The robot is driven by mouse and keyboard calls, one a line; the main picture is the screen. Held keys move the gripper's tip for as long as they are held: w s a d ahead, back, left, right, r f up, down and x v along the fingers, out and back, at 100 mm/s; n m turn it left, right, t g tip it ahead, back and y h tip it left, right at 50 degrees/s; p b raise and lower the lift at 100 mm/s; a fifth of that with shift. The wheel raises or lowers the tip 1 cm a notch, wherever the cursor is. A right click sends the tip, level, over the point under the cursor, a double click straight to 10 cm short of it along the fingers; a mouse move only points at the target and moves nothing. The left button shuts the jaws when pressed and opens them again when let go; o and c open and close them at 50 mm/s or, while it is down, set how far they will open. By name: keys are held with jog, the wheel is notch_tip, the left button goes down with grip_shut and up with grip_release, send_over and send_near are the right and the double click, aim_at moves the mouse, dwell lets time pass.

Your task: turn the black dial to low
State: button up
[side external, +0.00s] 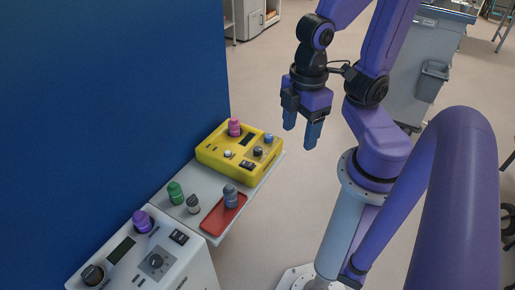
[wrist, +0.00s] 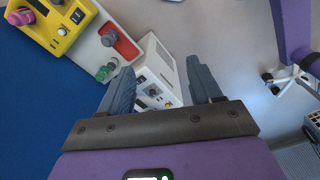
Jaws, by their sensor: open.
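A white device (side external: 205,260) stands at the lower left of the side external view, with a dark dial (side external: 157,261) on its face. A black round knob (side external: 93,275) sits at its left end. A yellow device (side external: 208,155) behind it carries a small dark dial (side external: 258,152). I cannot tell which one is the task's black dial, and the low mark is too small to read. My gripper (side external: 301,130) is open and empty, pointing down in the air right of the yellow device. In the wrist view the white device (wrist: 155,55) shows between and beyond my fingers (wrist: 160,66).
A blue wall (side external: 110,90) rises behind.

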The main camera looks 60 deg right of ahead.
jog(key=w+d+f+h, duration=0.1)
jog(key=w+f, duration=0.2)
jog(key=w, duration=0.5)
jog(key=w+d+f+m+h, duration=0.1)
jog(key=w+d+f, duration=0.15)
jog(key=w, duration=0.45)
jog(key=w+f+h, duration=0.1)
jog(key=w+f, duration=0.2)
jog(key=w, duration=0.5)
jog(key=g, duration=0.3)
send_near(258, 148)
jog(key=shift+h, duration=0.4)
jog(key=x, duration=0.5)
jog(key=a+x, duration=0.1)
jog(key=x, duration=0.2)
jog(key=shift+s+d+f, duration=0.1)
jog(key=shift+f, duration=0.35)
jog(key=c, duration=1)
